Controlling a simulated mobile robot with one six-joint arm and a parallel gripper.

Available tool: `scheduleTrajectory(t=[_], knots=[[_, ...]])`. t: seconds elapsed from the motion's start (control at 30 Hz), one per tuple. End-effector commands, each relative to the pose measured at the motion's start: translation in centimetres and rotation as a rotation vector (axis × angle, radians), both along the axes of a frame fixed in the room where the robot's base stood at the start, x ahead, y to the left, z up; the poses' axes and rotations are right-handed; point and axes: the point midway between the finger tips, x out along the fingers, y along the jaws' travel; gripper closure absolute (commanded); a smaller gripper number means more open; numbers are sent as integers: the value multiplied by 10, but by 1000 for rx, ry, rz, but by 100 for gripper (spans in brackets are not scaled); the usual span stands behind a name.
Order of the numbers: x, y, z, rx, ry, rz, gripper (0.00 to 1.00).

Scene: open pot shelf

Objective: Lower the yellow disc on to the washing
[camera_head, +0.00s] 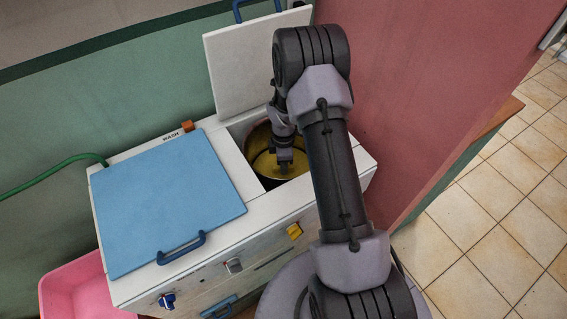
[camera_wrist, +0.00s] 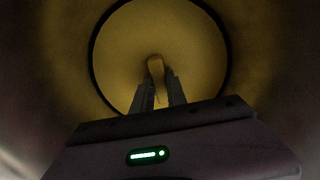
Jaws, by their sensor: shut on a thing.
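The yellow disc (camera_head: 267,167) is inside the round drum (camera_head: 249,146) of the white machine. My gripper (camera_head: 284,160) reaches down into the drum and is shut on the disc's handle. In the wrist view the disc (camera_wrist: 125,50) is round with a dark rim, and its upright handle (camera_wrist: 156,67) is between the two fingers of my gripper (camera_wrist: 160,84). The disc looks about level. No washing shows, and I cannot tell what is under the disc or whether it touches anything.
A white lid (camera_head: 250,65) stands open behind the drum. A closed blue lid (camera_head: 170,200) with a dark blue handle covers the left side. A green hose (camera_head: 55,167) runs to the machine. A pink tub (camera_head: 75,292) is at lower left. A red wall (camera_head: 430,90) is on the right.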

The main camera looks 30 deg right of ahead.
Motion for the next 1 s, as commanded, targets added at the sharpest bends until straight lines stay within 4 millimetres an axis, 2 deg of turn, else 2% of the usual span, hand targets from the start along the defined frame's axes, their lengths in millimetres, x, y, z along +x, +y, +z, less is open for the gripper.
scheduleTrajectory(t=[0.1,0.13,0.23,0.5,0.6,0.67,0.77,1.0], knots=[[0,0,-2,0,0,0,100],[0,0,-2,0,0,0,79],[0,0,-2,0,0,0,59],[0,0,-2,0,0,0,57],[0,0,4,0,-1,0,57],[1,0,13,-1,-2,0,57],[0,0,39,-1,-2,0,57],[1,0,120,-1,-4,0,57]])
